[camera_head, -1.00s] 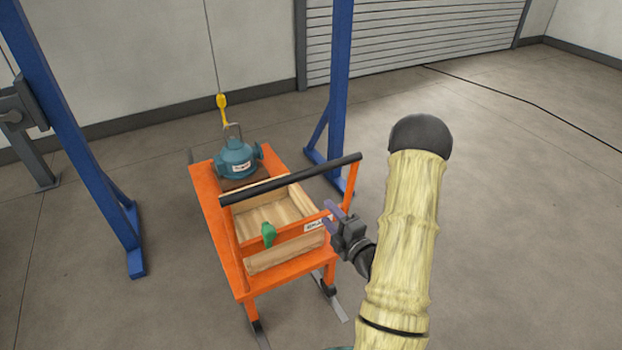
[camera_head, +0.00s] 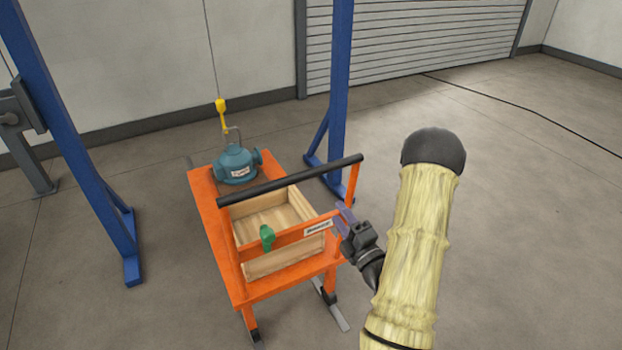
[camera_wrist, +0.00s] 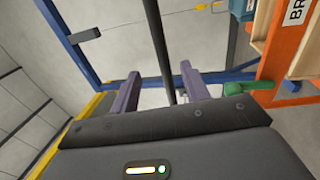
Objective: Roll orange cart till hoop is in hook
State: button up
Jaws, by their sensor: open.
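The orange cart (camera_head: 228,270) stands between two blue posts, with its black handle bar (camera_head: 290,180) raised across it. A blue-green pump (camera_head: 236,165) sits on its far end, with a thin grey hoop (camera_head: 238,135) on top. A yellow hook (camera_head: 221,108) hangs on a cable beside the hoop; I cannot tell whether they are engaged. My gripper (camera_head: 341,217) is open beside the cart's right handle upright. In the wrist view my gripper (camera_wrist: 160,72) is apart, with the black bar (camera_wrist: 158,45) showing between its fingers; contact is unclear.
A wooden box (camera_head: 305,205) and green part (camera_head: 267,236) are on the cart. Blue posts stand left (camera_head: 80,150) and right (camera_head: 340,90) of it. A dark cable (camera_head: 510,97) lies on the floor at right. The floor at right is otherwise clear.

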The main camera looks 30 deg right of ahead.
aim_at(310, 173)
jog(key=w+r, duration=0.1)
jog(key=w, duration=0.4)
jog(key=w+r, duration=0.1)
jog(key=w, duration=0.4)
jog(key=w+r+b, duration=0.1)
jog(key=w, duration=0.5)
jog(key=shift+a+r, duration=0.15)
jog(key=shift+a, duration=0.15)
grip_shut()
